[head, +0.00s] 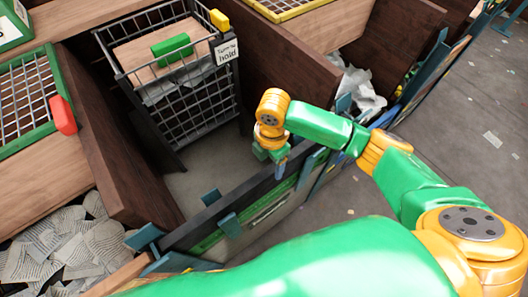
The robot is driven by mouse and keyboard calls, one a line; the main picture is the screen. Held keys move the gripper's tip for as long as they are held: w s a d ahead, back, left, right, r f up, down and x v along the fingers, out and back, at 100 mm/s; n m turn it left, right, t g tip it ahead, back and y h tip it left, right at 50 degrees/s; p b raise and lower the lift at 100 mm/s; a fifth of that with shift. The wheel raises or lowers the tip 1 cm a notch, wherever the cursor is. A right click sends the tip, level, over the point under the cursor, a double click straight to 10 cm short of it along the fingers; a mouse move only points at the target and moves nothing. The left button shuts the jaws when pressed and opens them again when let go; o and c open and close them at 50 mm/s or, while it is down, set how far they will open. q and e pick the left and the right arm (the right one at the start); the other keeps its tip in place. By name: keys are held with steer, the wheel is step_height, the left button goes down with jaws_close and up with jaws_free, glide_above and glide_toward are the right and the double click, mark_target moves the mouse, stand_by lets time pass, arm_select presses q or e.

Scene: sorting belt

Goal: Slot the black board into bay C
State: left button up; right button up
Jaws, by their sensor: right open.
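A long black board (237,198) stands on edge across the front opening of the middle bay, between teal brackets. Its dark upper edge shows, and a panel with a green stripe (208,241) lies just below it. I cannot tell how deep the board sits. My right gripper (270,156) points down at the right part of the board's upper edge, open. I cannot tell whether its fingers touch the board. No bay letter is readable, so I cannot tell which bay is C. My left gripper is not in view.
A dark wire cage (196,104) with a green block (171,45) and a "hold" sign (227,51) stands inside the bay. Brown wooden walls (120,158) flank it. Crumpled paper lies in the bays on both sides. The bay floor (205,165) before the cage is clear.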

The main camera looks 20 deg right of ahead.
steer(key=shift+f, duration=0.4)
steer(key=shift+s+f, duration=0.15)
steer(key=shift+s, duration=0.1)
step_height(320, 180, down, 6)
steer(key=shift+f+b, duration=0.15)
steer(key=shift+b, duration=0.15)
steer(key=shift+c, duration=0.2)
jaws_close()
stand_by(0.6)
